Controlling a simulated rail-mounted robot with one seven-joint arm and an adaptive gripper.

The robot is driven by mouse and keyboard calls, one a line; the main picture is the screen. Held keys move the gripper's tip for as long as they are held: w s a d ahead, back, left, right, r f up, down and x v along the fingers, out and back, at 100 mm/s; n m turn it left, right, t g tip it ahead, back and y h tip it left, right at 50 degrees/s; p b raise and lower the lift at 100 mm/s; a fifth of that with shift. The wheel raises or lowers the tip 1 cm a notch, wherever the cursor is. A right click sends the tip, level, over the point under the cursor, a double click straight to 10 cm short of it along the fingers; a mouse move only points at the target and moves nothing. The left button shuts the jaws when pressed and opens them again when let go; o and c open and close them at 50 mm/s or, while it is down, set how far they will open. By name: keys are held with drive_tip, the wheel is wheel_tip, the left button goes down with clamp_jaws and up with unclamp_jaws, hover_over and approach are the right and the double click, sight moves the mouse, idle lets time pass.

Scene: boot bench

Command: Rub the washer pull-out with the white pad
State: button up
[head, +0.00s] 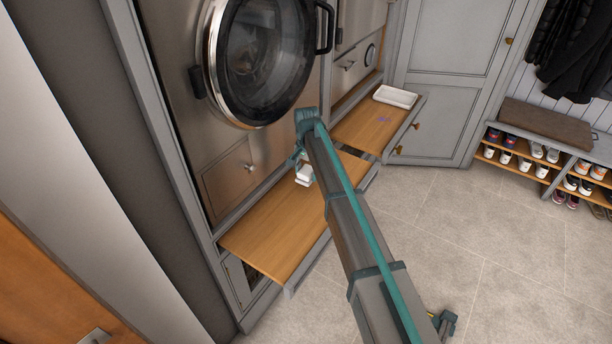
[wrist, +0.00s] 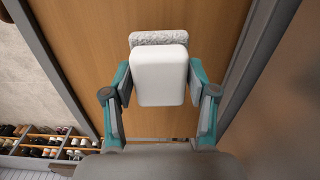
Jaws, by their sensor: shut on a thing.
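My gripper (head: 301,160) is shut on the white pad (head: 304,176), over the right part of the left wooden pull-out (head: 262,236). This board juts out below the machine with the big round glass door. In the wrist view, the white pad (wrist: 159,75) sits between both fingers, with a grey fuzzy layer at its far edge. Bare wood (wrist: 85,35) shows around it. I cannot tell whether the pad touches the board. A second wooden pull-out (head: 365,130) to the right has a small purple mark (head: 384,119) on it.
A white tray (head: 396,96) stands at the back of the right pull-out. The round machine door (head: 262,60) and its handle are above my gripper. A shoe rack (head: 540,165) with a bench is at the right. The tiled floor in front is mostly clear.

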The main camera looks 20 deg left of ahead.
drive_tip(key=shift+r+p, duration=0.9)
drive_tip(key=shift+r, duration=1.2)
